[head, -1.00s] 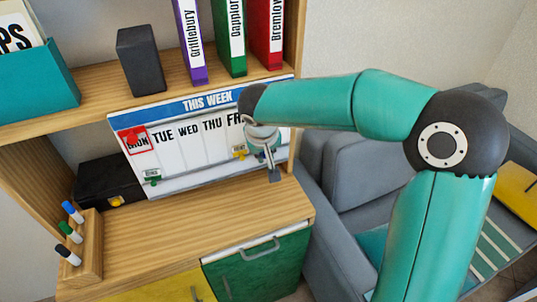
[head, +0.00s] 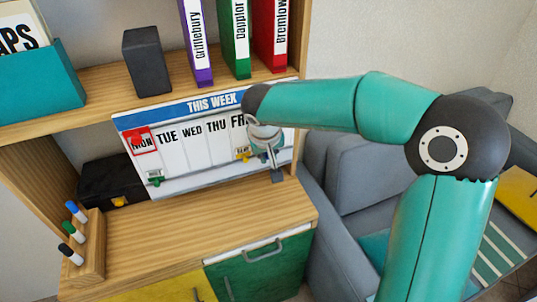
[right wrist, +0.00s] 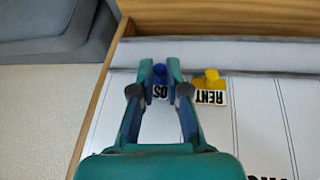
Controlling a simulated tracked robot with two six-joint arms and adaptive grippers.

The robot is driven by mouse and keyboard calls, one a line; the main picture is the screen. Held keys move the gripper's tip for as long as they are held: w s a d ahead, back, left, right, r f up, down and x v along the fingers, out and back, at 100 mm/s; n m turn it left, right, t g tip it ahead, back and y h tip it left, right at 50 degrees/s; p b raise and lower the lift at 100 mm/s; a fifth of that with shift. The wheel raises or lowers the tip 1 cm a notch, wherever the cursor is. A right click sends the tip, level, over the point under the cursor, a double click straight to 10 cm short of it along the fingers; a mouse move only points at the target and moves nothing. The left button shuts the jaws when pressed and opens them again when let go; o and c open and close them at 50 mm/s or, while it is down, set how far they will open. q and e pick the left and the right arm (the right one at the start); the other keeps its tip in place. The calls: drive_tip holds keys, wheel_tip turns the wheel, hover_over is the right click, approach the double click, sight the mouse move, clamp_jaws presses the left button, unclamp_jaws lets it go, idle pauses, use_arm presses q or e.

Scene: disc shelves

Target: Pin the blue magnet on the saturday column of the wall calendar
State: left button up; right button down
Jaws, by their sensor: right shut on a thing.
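The wall calendar (head: 199,153) stands in the shelf unit under a blue "THIS WEEK" header. My right gripper (head: 273,160) is in front of the calendar's right part. In the right wrist view, my right gripper (right wrist: 160,75) is shut on the blue magnet (right wrist: 160,72), which carries a partly hidden white label. They are close to the board, beside the yellow RENT magnet (right wrist: 211,77). Whether the blue magnet touches the board cannot be told. My left gripper is out of view.
A green magnet (head: 156,182) is at the calendar's lower left, and a red frame (head: 140,141) marks MON. A black case (head: 100,182) and a marker holder (head: 91,240) are at left. The desktop (head: 215,220) is mostly clear. A grey sofa (head: 345,165) stands at right.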

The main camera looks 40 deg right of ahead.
drive_tip(key=shift+w+d, duration=0.15)
drive_tip(key=shift+w, duration=0.4)
idle(0.4)
drive_tip(key=c, duration=1.1)
unclamp_jaws()
drive_tip(key=v, duration=1.2)
